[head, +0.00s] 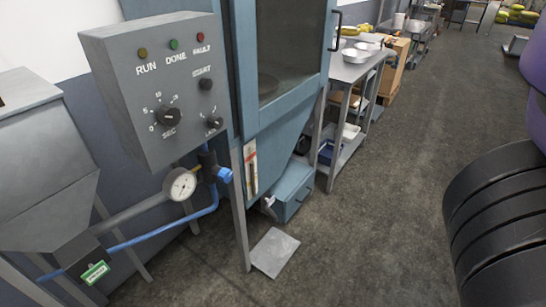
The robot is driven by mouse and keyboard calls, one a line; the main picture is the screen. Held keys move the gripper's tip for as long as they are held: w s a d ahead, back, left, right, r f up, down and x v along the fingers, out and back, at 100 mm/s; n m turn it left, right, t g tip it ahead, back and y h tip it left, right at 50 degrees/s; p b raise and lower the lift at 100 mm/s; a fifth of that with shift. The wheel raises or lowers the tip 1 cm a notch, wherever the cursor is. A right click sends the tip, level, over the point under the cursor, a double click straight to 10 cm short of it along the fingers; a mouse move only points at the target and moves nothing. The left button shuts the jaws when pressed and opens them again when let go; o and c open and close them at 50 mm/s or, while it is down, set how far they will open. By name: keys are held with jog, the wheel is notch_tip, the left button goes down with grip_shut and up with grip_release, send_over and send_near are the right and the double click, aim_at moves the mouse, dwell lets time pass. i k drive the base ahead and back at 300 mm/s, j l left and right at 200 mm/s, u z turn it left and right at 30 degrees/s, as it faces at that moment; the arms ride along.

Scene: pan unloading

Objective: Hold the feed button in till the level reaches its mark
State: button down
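A grey control box (158,140) hangs at the upper left, in front of a blue cabinet. Its one dark button (206,84) carries the label START; I see no button labelled feed. A narrow upright strip (251,168) that looks like a level gauge sits under the cabinet window; its level and mark are too small to read. A round dial gauge (181,185) sits on the pipe below the box. My gripper is not in view; dark ribbed and purple parts at the right edge look like my own arm.
The box also has RUN, DONE and FAULT lamps, a SEC dial (168,115) and a small knob (214,122). A blue cabinet (282,120) with a window stands beside it. A grey hopper (40,170) is at left. A metal table (350,72) stands behind. Open floor lies centre right.

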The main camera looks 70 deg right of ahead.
aim_at(96, 272)
jog(key=z, duration=0.75)
jog(key=j+z, duration=0.1)
jog(key=j, duration=0.35)
jog(key=k+j+z, duration=0.1)
jog(key=j, duration=0.35)
jog(key=k+j+z, duration=0.15)
jog(key=j, duration=0.3)
